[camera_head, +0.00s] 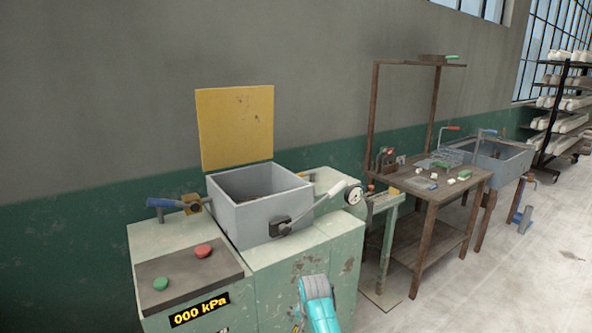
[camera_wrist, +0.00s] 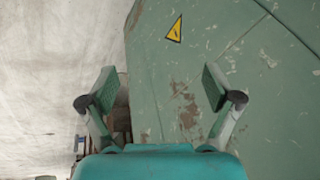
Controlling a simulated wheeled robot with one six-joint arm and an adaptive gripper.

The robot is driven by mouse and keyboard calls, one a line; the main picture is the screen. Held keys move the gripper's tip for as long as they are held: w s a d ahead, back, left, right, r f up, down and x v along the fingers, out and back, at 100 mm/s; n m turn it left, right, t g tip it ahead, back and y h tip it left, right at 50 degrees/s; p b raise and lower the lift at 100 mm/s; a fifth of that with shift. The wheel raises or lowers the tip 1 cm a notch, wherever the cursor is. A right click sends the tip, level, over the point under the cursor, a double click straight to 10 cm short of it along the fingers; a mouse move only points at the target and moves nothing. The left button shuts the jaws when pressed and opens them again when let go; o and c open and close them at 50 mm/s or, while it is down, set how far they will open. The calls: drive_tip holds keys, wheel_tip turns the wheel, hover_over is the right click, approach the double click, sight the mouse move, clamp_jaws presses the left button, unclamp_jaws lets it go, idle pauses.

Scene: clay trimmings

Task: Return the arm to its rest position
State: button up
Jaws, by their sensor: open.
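My arm (camera_head: 318,304) shows as a teal link at the bottom of the head view, in front of the green machine (camera_head: 285,262). My gripper (camera_wrist: 160,88) shows in the wrist view with its two fingers spread wide and nothing between them. Behind the fingers is a worn green metal panel (camera_wrist: 225,85) with a yellow warning triangle (camera_wrist: 174,29). I cannot tell how far the fingers are from the panel. The fingers do not show in the head view.
The machine carries a grey open bin (camera_head: 262,214), a raised yellow lid (camera_head: 235,127), a lever (camera_head: 318,205), red and green buttons (camera_head: 202,251) and a display reading 000 kPa. A wooden table (camera_head: 440,205) with small items stands to the right. Floor at the right (camera_head: 545,270) is clear.

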drive_tip(key=s+d+f+n+t, duration=0.1)
drive_tip(key=s+d+f+t, duration=0.35)
drive_tip(key=s+f, duration=0.95)
drive_tip(key=s+d+f+n, duration=0.1)
drive_tip(key=s+d+f, duration=0.15)
drive_tip(key=s, duration=0.65)
drive_tip(key=s+d+f, duration=0.2)
drive_tip(key=s+d, duration=0.2)
drive_tip(key=s, duration=0.6)
drive_tip(key=s+d+r+n+t, duration=0.1)
drive_tip(key=s+d+r+t, duration=0.1)
drive_tip(key=s+r, duration=0.5)
drive_tip(key=s+d+r+t, duration=0.1)
drive_tip(key=s+r+t, duration=0.15)
drive_tip(key=s, duration=0.85)
drive_tip(key=s+r+n+t, duration=0.1)
drive_tip(key=s+r, duration=0.5)
drive_tip(key=r, duration=0.4)
drive_tip(key=s+d+r+t, duration=0.1)
drive_tip(key=s+r, duration=0.6)
drive_tip(key=r, duration=0.3)
drive_tip(key=shift+d+n+h, duration=0.2)
drive_tip(key=shift+n+h, duration=0.2)
